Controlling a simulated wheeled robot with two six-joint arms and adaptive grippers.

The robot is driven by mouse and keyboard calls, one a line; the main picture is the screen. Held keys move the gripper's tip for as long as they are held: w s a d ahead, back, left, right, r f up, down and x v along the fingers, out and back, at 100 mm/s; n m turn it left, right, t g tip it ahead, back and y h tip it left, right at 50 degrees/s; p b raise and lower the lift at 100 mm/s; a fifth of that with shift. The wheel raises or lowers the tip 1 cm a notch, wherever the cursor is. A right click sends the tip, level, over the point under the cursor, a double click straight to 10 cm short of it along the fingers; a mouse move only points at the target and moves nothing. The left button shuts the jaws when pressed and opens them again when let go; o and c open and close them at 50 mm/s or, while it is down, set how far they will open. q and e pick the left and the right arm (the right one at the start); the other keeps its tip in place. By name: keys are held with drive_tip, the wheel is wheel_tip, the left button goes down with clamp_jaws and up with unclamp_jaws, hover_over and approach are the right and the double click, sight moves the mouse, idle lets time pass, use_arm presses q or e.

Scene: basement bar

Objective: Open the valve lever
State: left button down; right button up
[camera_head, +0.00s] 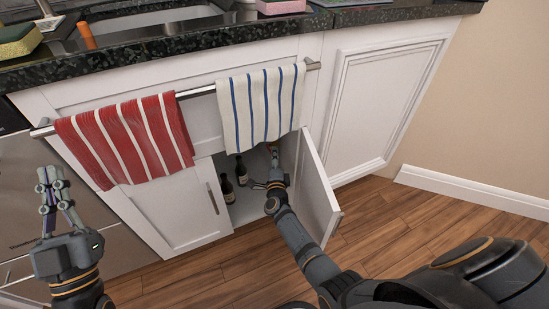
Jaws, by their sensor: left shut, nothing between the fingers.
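I cannot make out the valve lever in this view. My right arm reaches from the lower right into the open lower cabinet. My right gripper (264,170) is inside the cabinet opening, below the blue-striped towel. It is small and dark, and I cannot tell how far its fingers are apart or whether they touch anything. The towel and cabinet front hide the upper part of the interior. My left gripper (45,180) is shut and empty, raised in front of the grey appliance front at the left, away from the cabinet opening.
The open cabinet door (317,190) stands just right of my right arm. Dark bottles (226,188) stand inside, left of the gripper. A red-striped towel (125,140) and a blue-striped towel (262,105) hang on the rail. Wooden floor (385,215) is free at right.

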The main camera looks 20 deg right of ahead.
clamp_jaws()
